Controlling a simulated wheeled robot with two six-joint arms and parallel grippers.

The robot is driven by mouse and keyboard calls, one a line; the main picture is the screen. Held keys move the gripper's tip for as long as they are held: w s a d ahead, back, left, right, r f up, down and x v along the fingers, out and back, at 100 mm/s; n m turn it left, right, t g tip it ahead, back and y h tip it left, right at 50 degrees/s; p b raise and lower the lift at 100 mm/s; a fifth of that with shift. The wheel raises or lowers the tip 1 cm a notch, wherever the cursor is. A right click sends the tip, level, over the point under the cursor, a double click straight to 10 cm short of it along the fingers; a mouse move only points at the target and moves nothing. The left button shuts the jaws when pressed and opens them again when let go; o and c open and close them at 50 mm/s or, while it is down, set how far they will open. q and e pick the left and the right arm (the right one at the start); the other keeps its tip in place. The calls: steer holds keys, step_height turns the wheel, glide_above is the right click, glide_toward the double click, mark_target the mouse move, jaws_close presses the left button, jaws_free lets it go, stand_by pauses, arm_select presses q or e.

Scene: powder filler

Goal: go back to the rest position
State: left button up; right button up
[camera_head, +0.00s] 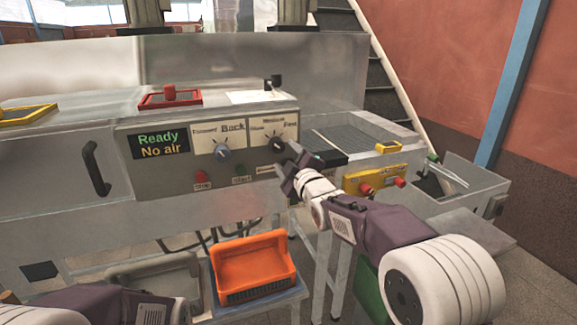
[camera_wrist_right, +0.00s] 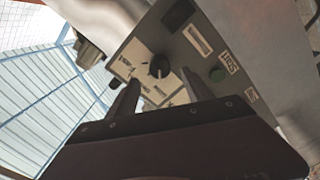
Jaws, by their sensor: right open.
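My right gripper (camera_head: 285,165) is open in front of the right end of the control panel (camera_head: 170,172), close to the right black knob (camera_head: 278,145). Its fingers overlap the panel in the picture; I cannot tell whether they touch it. In the right wrist view the two fingers of this gripper (camera_wrist_right: 162,92) stand apart with nothing held between them. A black knob (camera_wrist_right: 158,67) shows beyond the gap. Part of my left arm shows at the bottom left of the head view, but I cannot make out its gripper.
The panel display (camera_head: 160,145) reads "Ready" and "No air". An orange crate (camera_head: 254,262) stands on a low table below the panel. A smaller box with red knobs (camera_head: 375,180) and a metal bin (camera_head: 465,183) are at the right. Stairs (camera_head: 380,85) rise behind.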

steer(key=shift+s+d, duration=0.2)
steer(key=shift+s, duration=0.45)
steer(key=d+r+m+h+p, duration=0.1)
steer(key=d+r+h+p, duration=0.15)
steer(key=d, duration=0.25)
steer(key=s+d+f+m+g+h+p, duration=0.1)
steer(key=s+d+f+m+g, duration=0.1)
steer(key=s+d+f, duration=0.3)
steer(key=s+d+f+m+g+h, duration=0.1)
steer(key=s+d+f+m+g, duration=0.15)
steer(key=f, duration=0.55)
steer(key=s+d+f+m+g, duration=0.1)
steer(key=s+f+m+g, duration=0.4)
steer(key=s+f, duration=0.4)
steer(key=s+d+f+m+g, duration=0.1)
steer(key=s+f+m+g, duration=0.4)
steer(key=s, duration=1.3)
step_height(320, 180, down, 5)
steer(key=shift+s+d+r+g+h+p, duration=0.1)
steer(key=shift+s+d+g+h+p, duration=0.15)
steer(key=shift+g+h, duration=0.35)
steer(key=shift+w, duration=0.1)
